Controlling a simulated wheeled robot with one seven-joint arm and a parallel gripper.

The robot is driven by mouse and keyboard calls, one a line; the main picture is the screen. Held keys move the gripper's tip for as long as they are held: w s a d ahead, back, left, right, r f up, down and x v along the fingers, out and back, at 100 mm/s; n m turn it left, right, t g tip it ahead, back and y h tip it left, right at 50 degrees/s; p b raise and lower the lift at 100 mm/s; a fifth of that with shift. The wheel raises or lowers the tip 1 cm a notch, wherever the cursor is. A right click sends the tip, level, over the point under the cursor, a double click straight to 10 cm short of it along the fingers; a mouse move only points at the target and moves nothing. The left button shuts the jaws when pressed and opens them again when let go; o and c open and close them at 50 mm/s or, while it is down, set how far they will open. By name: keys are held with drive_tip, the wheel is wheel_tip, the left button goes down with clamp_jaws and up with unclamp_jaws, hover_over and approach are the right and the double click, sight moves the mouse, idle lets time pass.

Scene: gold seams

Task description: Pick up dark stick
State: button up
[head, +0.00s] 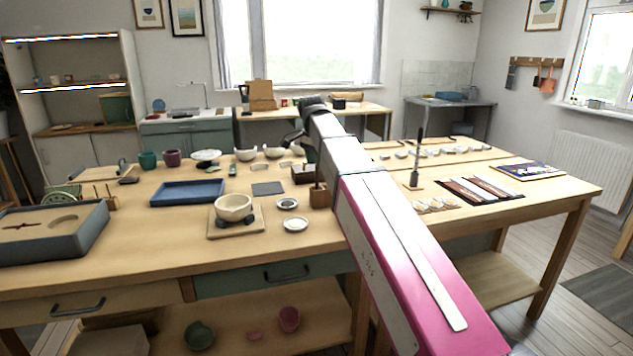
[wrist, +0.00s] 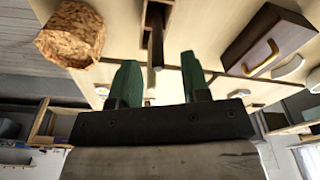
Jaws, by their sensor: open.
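A thin dark stick (head: 419,150) stands upright on a small wooden base on the table, right of my arm in the head view. In the wrist view, a dark brown stick-like thing (wrist: 157,38) with a paler end points toward the gap between my fingers; I cannot tell if it is the same stick. My gripper (wrist: 160,80) is open with two green fingers, and nothing is visibly clamped between them. In the head view my gripper end is over the table's middle, with its fingers hard to make out.
A dark wooden box with a gold handle (wrist: 268,45) and a crumpled brown thing (wrist: 70,35) lie either side. The table holds a cream bowl (head: 234,206), a blue tray (head: 188,192), a grey box (head: 85,238) and a striped mat (head: 480,190). Small dishes stand near my arm.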

sight(317, 188)
wheel_tip(317, 188, down, 5)
drive_tip(key=shift+d, duration=0.15)
clamp_jaws()
